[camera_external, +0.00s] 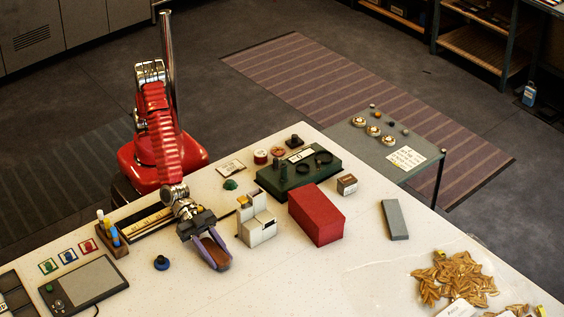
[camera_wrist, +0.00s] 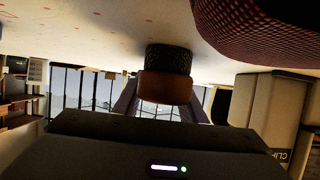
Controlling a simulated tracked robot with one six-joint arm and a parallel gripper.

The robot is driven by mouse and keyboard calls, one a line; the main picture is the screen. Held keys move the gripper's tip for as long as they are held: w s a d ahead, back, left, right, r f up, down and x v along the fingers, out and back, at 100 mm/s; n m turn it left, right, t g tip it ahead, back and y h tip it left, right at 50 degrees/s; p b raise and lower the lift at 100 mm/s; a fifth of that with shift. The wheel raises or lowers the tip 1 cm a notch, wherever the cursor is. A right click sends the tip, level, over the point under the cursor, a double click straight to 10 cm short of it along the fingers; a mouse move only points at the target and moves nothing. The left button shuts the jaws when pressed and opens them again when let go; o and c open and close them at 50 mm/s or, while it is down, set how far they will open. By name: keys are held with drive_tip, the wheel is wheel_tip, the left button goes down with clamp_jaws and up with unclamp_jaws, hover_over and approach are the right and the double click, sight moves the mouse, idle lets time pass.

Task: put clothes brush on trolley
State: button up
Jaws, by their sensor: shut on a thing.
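The clothes brush (camera_external: 216,254) shows as a brown block between my gripper's fingers, low over the near left part of the white table. In the wrist view the brush (camera_wrist: 166,88) has an orange-brown body and dark bristles facing the tabletop, which is at the top of that picture. My gripper (camera_external: 212,251) is shut on it, one purple finger on each side. Whether the bristles touch the table I cannot tell. The trolley, a grey-green top (camera_external: 352,139) on dark legs, stands beyond the table's far right edge.
A cream block-like stand (camera_external: 257,228) is just right of my gripper, then a red box (camera_external: 316,214) and a dark green case (camera_external: 299,178). A blue knob (camera_external: 161,262) is left. The trolley carries several small round items and a white sheet (camera_external: 405,158); its left front part looks bare.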

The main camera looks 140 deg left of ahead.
sight(217, 254)
drive_tip(key=shift+c, duration=0.8)
drive_tip(key=shift+r, duration=0.1)
wheel_tip(217, 254, up, 10)
drive_tip(key=shift+f, duration=0.1)
idle(0.5)
drive_tip(key=s+a, duration=0.5)
drive_tip(key=s, duration=0.5)
drive_tip(key=s+a+f, duration=0.1)
drive_tip(key=s+a, duration=0.1)
drive_tip(key=a, duration=0.4)
drive_tip(key=s+a+f, duration=0.2)
drive_tip(key=a, duration=0.4)
drive_tip(key=shift+s, duration=0.15)
drive_tip(key=shift+r, duration=0.2)
